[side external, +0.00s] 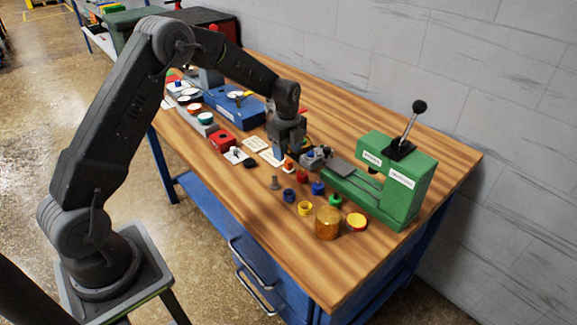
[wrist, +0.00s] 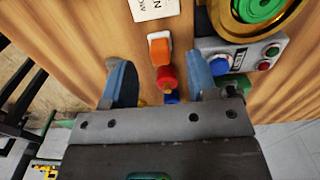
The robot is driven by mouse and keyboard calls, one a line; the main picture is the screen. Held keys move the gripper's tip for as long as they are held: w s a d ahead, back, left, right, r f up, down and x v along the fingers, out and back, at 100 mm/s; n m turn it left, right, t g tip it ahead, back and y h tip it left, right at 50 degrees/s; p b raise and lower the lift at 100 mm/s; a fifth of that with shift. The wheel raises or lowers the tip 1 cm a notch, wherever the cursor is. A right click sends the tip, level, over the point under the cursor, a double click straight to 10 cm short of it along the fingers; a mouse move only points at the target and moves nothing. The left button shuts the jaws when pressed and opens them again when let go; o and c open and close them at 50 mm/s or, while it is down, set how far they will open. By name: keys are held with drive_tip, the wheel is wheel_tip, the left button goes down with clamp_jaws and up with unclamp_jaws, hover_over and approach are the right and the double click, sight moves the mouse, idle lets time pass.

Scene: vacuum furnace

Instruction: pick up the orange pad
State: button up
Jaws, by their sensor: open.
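The orange pad (wrist: 159,50) is a small orange block in a white surround on the wooden table, near the top centre of the wrist view. In the side external view, a small orange and white piece (side external: 289,166) shows just below my gripper (side external: 288,153). In the wrist view my gripper (wrist: 160,82) is open, its two bluish fingers apart and empty between them. The pad lies beyond the fingertips, roughly in line with the gap. Whether the fingers touch anything is not clear.
A red piece (wrist: 166,78) lies close to the pad. A grey control box (wrist: 232,56) with buttons sits to the right. A green press (side external: 395,185) stands on the right of the table. Several coloured pieces and an amber jar (side external: 327,223) stand in front of it.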

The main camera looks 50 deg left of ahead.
sight(286, 160)
wheel_tip(286, 160, down, 4)
drive_tip(key=shift+a+f, duration=0.1)
drive_tip(key=shift+a, duration=0.05)
drive_tip(key=shift+c, duration=0.3)
clamp_jaws()
drive_tip(key=shift+r, duration=0.2)
drive_tip(key=shift+r, duration=0.3)
drive_tip(key=r, duration=0.3)
drive_tip(key=shift+s+a+r, duration=0.25)
drive_tip(key=shift+a+r, duration=0.05)
drive_tip(key=shift+r, duration=0.1)
drive_tip(key=s+a+r, duration=0.6)
drive_tip(key=s+a, duration=0.1)
drive_tip(key=a, duration=0.1)
drive_tip(key=shift+a+r, duration=0.15)
drive_tip(key=shift+a, duration=0.1)
